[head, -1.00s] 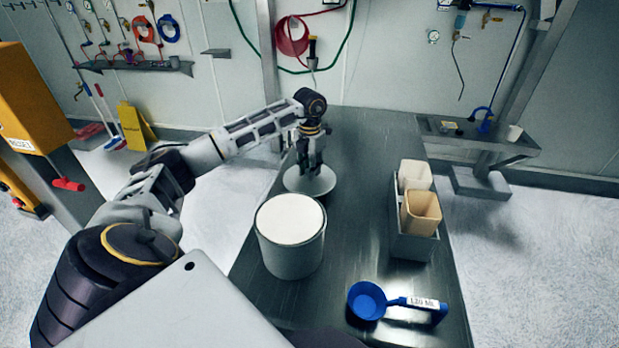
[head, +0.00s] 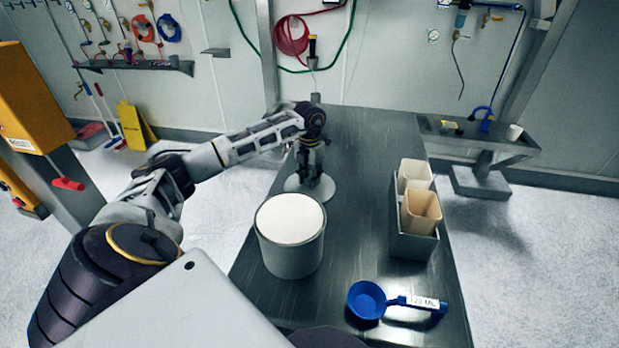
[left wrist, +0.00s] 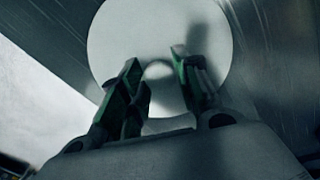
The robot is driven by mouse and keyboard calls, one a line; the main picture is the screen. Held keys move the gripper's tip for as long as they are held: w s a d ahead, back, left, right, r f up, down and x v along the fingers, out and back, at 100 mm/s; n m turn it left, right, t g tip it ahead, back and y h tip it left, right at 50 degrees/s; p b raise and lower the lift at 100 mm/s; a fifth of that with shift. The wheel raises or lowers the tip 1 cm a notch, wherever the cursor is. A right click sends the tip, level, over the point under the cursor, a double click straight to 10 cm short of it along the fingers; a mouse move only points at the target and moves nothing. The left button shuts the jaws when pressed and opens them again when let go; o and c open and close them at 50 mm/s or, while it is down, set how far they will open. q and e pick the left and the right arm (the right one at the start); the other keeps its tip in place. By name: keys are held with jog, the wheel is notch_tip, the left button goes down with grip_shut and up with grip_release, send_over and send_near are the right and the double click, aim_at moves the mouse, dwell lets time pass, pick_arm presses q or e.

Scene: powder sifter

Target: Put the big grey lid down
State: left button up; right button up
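The big grey lid (head: 293,187) is a pale round disc low over the table behind the white-topped pot (head: 290,262). It lies flat; I cannot tell whether it touches the table. My left gripper (head: 316,186) points down at the lid's middle and hides part of it. In the left wrist view the lid (left wrist: 128,32) fills the middle. My right gripper is out of view.
The dark metal table (head: 350,150) is clear behind and to the right of the lid. A grey bin (head: 412,245) with beige containers (head: 421,208) stands at the right. A blue scoop (head: 368,299) lies at the front.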

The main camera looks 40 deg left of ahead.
pick_arm(q)
jog(key=shift+o, duration=1.1)
jog(key=shift+r, duration=0.15)
notch_tip(320, 180, up, 12)
dwell(0.8)
